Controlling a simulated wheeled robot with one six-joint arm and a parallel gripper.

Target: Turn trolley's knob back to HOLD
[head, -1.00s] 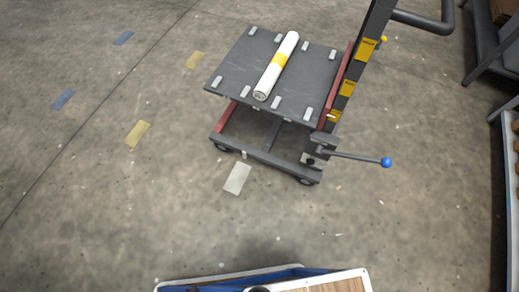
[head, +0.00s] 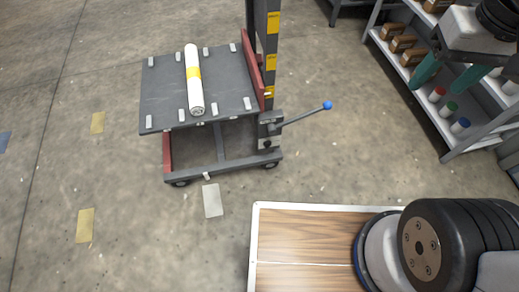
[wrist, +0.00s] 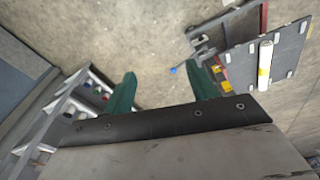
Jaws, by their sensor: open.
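The trolley (head: 222,165) stands on the floor ahead, with a dark platform (head: 165,100) carrying a white roll with a yellow band (head: 193,80). A lever ending in a blue ball knob (head: 327,105) sticks out to the right from a bracket (head: 268,128) at the trolley's mast. No HOLD marking can be read. My gripper (head: 448,78) is at the upper right of the head view, apart from the trolley. In the wrist view its green fingers (wrist: 165,95) are spread and empty; the blue knob (wrist: 173,70) and trolley platform (wrist: 275,55) show beyond them.
A grey shelf rack (head: 450,140) with brown boxes (head: 404,42) and several coloured-lid jars (head: 460,125) stands at the right. Yellow and white floor patches (head: 212,200) lie left of and before the trolley. Floor between knob and rack is clear.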

